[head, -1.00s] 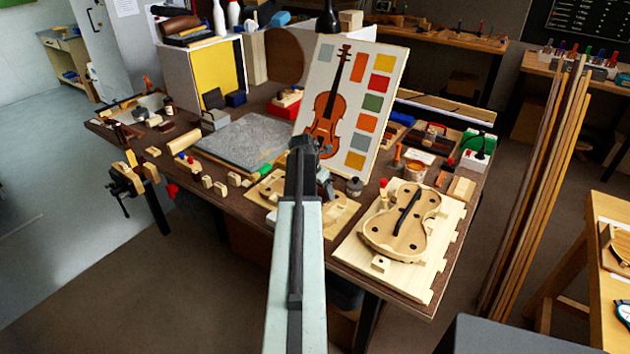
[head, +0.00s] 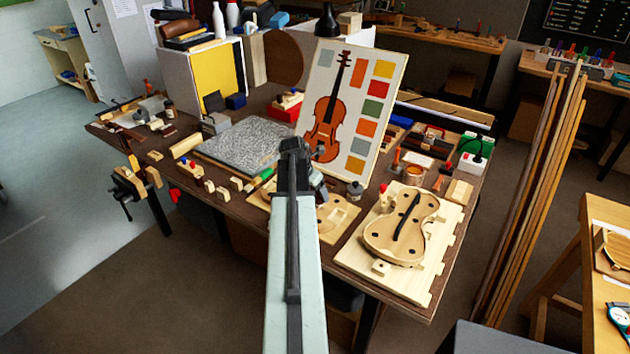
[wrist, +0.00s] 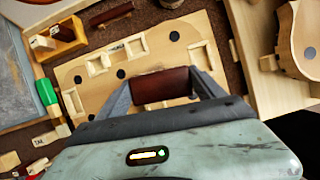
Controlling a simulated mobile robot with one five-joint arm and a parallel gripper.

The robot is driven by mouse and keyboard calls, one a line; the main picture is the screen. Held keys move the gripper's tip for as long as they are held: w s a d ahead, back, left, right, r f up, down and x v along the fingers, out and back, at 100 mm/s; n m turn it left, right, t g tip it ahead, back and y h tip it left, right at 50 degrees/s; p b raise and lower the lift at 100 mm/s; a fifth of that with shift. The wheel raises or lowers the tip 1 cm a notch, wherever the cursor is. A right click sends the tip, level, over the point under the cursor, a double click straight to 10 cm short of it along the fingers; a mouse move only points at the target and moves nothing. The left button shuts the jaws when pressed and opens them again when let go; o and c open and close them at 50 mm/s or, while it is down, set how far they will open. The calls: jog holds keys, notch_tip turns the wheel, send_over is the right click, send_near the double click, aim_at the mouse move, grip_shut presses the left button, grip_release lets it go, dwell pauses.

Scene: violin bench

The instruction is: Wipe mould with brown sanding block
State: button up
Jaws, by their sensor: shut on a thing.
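My gripper (wrist: 165,88) is shut on a brown sanding block (wrist: 165,84), which sits between its two fingers in the wrist view. Below it lies a pale wooden board (wrist: 95,95) with cut-out notches and dark round spots, which looks like a mould. In the head view this board (head: 338,218) is partly hidden behind my arm. The block is over the board; whether it touches cannot be told. A second violin-shaped wooden form (head: 385,235) lies on a pale base to the right, and its edge shows in the wrist view (wrist: 287,45).
A grey slab (head: 240,143) lies to the left on the brown bench. A violin picture board (head: 345,75) stands upright behind my gripper. Small wooden blocks lie at the front left. A green item (wrist: 46,91) is left of the board.

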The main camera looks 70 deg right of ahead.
jog(key=shift+r+p, duration=1.25)
jog(key=shift+r, duration=0.35)
